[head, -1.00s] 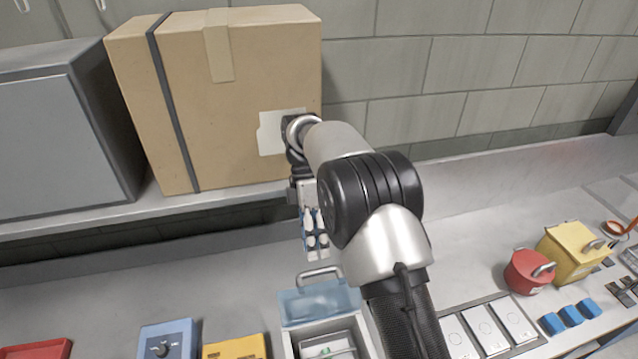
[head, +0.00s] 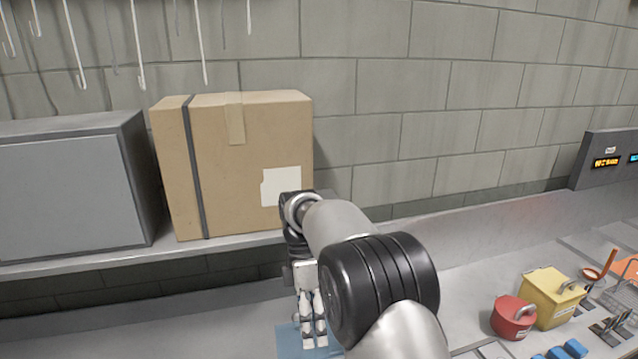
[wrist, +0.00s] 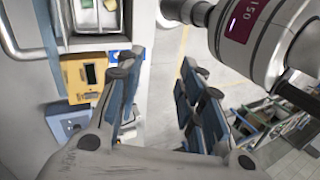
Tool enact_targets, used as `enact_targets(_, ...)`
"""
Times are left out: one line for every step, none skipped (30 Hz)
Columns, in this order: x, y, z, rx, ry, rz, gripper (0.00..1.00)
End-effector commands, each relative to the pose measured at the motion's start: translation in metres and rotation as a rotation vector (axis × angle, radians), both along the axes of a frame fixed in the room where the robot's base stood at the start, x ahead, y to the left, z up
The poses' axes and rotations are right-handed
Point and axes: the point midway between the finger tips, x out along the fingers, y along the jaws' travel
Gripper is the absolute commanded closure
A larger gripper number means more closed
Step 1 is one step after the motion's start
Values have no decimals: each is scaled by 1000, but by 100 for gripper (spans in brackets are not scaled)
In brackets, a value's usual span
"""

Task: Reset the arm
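My gripper (head: 312,333) hangs pointing down at the end of my arm in the head view, in front of the cardboard box and over the bench. My forearm hides part of the bench behind it. In the wrist view my gripper (wrist: 160,92) shows its two blue-padded fingers spread apart. Nothing is between them, and floor shows through the gap.
A cardboard box (head: 255,165) and a grey cabinet (head: 70,200) stand on the shelf. Hooks (head: 140,75) hang above. A red pot (head: 512,318) and yellow container (head: 552,297) stand right. A yellow device (wrist: 76,78) and blue device (wrist: 66,121) show in the wrist view.

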Motion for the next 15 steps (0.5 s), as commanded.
enact_targets(-2, -5, 0, -6, -20, -32, 65)
enact_targets(-3, -8, 2, -11, -31, -52, 65)
enact_targets(-6, -11, 6, -16, -48, -82, 65)
enact_targets(-7, -14, 9, -20, -62, -105, 65)
enact_targets(-9, -17, 11, -24, -76, -128, 65)
enact_targets(-12, -21, 15, -30, -94, -162, 65)
enact_targets(-15, -24, 17, -34, -111, -189, 65)
enact_targets(-18, -27, 20, -38, -127, -218, 65)
enact_targets(-22, -33, 23, -43, -151, -260, 65)
enact_targets(-26, -37, 26, -48, -169, -295, 65)
enact_targets(-31, -42, 29, -52, -190, -334, 65)
enact_targets(-39, -49, 31, -58, -219, -391, 65)
enact_targets(-45, -54, 33, -62, -243, -437, 65)
enact_targets(-52, -60, 35, -65, -268, -485, 65)
enact_targets(-62, -67, 36, -69, -299, -551, 65)
